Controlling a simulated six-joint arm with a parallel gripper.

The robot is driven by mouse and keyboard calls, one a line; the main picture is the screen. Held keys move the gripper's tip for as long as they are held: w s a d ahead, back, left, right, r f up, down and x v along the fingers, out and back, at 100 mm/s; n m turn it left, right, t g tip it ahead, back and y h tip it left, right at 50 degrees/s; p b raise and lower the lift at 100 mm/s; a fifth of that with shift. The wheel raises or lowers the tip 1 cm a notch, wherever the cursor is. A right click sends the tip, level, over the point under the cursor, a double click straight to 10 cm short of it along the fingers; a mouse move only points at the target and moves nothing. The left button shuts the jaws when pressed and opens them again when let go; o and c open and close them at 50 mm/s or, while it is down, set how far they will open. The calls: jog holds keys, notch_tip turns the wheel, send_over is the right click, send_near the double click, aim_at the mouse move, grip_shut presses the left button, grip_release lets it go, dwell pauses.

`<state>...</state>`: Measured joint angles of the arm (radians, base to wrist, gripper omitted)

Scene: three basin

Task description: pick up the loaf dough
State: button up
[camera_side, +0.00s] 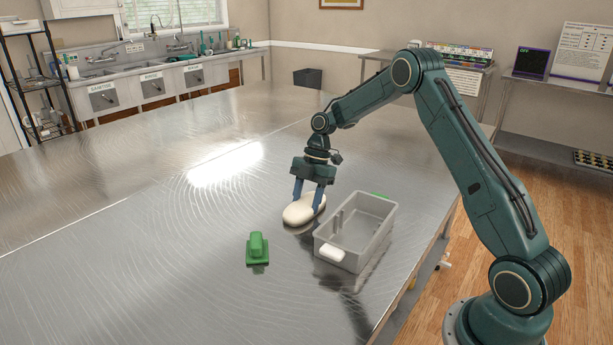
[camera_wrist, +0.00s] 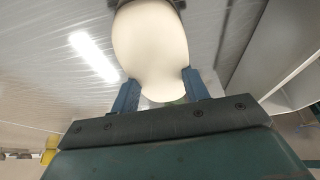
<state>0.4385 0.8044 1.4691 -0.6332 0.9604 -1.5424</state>
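The loaf dough (camera_side: 300,210) is a smooth, cream-white oval on the metal table, left of the grey bin. My gripper (camera_side: 307,206) is right at it, pointing down, with its two blue fingers apart and overlapping the dough in the side view. In the wrist view the dough (camera_wrist: 150,45) fills the top middle, with my gripper's fingers (camera_wrist: 160,80) at either side of its near end. I cannot tell whether the fingers press on it. The dough seems to rest on the table or very close to it; its underside is hidden.
A green block-like tool with a handle (camera_side: 257,250) lies to the front left. The table (camera_side: 130,240) is bare to the left and back.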

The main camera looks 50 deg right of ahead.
aim_at(307, 202)
jog(key=c, duration=0.3)
jog(key=shift+r, duration=0.15)
notch_tip(307, 202, up, 10)
dwell(0.6)
dwell(0.5)
